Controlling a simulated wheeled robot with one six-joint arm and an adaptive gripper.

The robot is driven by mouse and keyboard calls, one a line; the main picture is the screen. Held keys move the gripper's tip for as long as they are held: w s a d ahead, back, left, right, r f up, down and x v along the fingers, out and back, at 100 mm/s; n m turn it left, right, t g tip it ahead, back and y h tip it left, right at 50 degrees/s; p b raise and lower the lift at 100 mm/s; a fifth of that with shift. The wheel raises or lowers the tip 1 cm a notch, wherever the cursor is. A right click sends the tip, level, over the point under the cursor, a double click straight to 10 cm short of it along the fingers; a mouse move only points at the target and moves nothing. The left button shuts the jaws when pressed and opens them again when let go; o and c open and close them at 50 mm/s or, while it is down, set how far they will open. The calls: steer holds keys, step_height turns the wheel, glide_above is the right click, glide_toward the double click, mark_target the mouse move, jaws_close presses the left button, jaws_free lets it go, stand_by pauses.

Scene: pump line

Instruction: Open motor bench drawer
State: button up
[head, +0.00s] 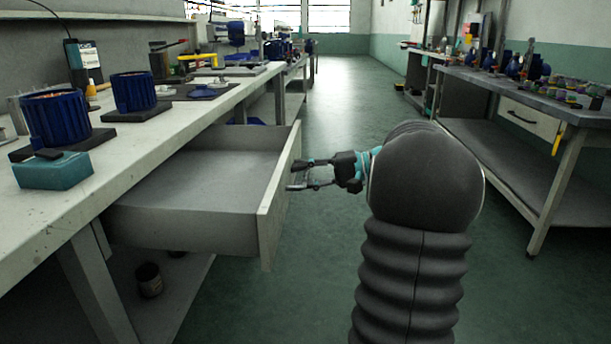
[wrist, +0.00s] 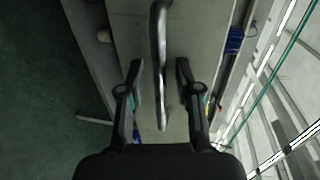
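The motor bench drawer (head: 190,190) is pulled well out from under the left bench in the head view, and its inside looks empty. Its pale front panel (head: 279,195) faces my gripper (head: 305,175). In the wrist view the drawer front (wrist: 205,30) fills the middle, and the metal bar handle (wrist: 160,60) runs between the two fingers of my gripper (wrist: 160,80). The fingers are open, with a gap on each side of the handle. In the head view the handle is hard to make out beside the fingertips.
The left bench (head: 150,140) carries blue motor housings (head: 55,118) and a teal box (head: 52,170). A dark jar (head: 149,280) stands on its lower shelf. A right bench (head: 540,95) has a closed drawer (head: 530,118). The green floor between the benches is clear.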

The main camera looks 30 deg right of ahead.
steer(key=shift+d, duration=0.1)
steer(key=v, duration=1.2)
stand_by(0.4)
